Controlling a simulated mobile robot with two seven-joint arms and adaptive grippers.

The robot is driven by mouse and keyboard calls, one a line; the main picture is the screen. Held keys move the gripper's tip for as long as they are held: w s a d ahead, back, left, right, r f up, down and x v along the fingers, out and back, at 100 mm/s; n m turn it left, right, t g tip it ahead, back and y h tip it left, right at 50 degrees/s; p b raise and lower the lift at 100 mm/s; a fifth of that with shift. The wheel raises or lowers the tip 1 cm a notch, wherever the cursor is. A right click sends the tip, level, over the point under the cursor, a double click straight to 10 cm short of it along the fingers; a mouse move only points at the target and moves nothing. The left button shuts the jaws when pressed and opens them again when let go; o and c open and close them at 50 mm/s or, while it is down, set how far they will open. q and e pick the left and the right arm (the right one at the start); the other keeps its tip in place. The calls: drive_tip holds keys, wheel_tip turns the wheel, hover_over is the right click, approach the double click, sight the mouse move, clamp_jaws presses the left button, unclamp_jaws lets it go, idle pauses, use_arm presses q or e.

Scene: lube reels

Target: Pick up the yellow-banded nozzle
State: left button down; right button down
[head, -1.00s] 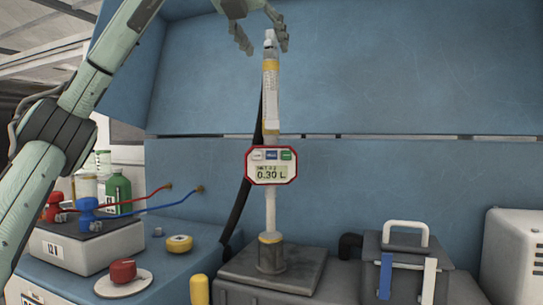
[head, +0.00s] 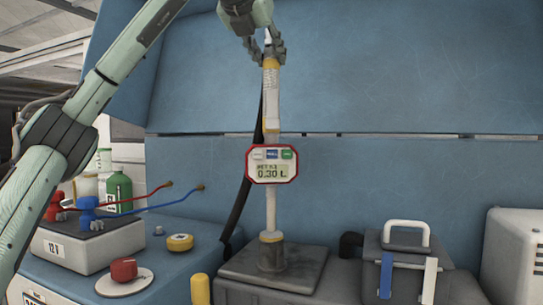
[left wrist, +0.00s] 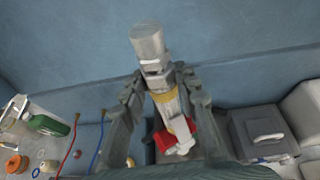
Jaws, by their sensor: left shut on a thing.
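The yellow-banded nozzle (head: 271,100) stands upright, with a white tube, yellow bands and a red-rimmed display (head: 272,165) reading 0.30 L. Its foot is at a dark grey socket (head: 271,258) on a flat dark plate. My left gripper (head: 266,50) has come down from above and is shut around the nozzle's top end. In the left wrist view, the fingers (left wrist: 150,85) lie on both sides of the nozzle (left wrist: 165,100), whose grey tip sticks out beyond them. My right gripper is not in view.
A black hose (head: 240,195) runs behind the nozzle. A grey case (head: 408,265) stands right.

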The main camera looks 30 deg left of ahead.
use_arm(q)
drive_tip(key=shift+r, duration=0.1)
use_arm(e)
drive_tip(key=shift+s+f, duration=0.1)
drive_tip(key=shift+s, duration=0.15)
